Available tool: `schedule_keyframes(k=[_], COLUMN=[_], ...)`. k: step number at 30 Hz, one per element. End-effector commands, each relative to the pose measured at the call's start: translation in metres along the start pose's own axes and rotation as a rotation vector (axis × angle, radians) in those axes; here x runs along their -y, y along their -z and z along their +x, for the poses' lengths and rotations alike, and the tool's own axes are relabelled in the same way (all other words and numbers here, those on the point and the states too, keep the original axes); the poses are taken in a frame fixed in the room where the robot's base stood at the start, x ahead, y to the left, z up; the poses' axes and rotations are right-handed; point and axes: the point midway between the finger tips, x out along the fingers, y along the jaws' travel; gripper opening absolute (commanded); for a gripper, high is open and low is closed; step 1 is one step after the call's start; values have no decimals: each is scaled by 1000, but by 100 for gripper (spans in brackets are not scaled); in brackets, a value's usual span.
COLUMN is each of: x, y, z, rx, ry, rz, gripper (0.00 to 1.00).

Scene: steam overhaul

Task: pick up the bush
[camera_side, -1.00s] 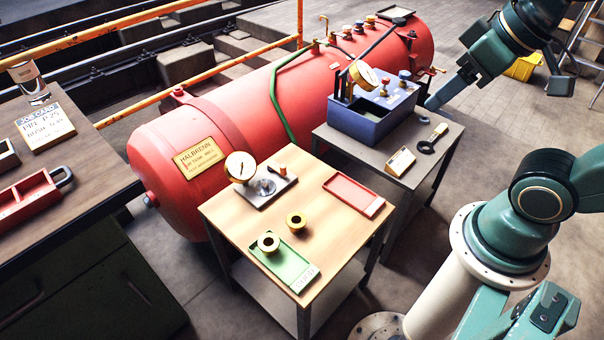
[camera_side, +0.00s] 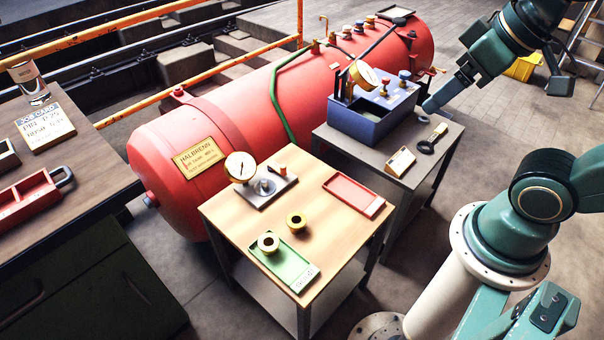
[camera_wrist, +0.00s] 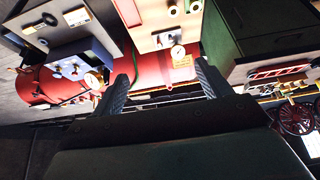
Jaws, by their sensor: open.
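Two brass, ring-like bushes are on the wooden table (camera_side: 335,235). One bush (camera_side: 268,242) stands on a green tray (camera_side: 292,262); the other bush (camera_side: 296,222) stands on bare wood just beyond the tray's edge. I cannot tell which one the task means. Both show small near the top of the wrist view, where one bush (camera_wrist: 196,6) is near the table's edge. My gripper (camera_side: 495,100) is at the upper right, well away from the table, its fingers apart. In the wrist view my gripper (camera_wrist: 160,72) is open and empty.
A red tray (camera_side: 354,195) and a pressure gauge on a plate (camera_side: 266,190) share the table. A blue box (camera_side: 372,120) stands on the grey table behind it. A large red boiler (camera_side: 165,150) lies behind both. A dark workbench (camera_side: 95,195) is at left.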

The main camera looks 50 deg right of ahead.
Motion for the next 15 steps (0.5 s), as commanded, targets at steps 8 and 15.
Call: schedule_keyframes(k=[8,15], x=[1,4], y=[11,37], z=[8,32], rx=[15,55], ry=[4,16], rz=[56,206], gripper=[77,77])
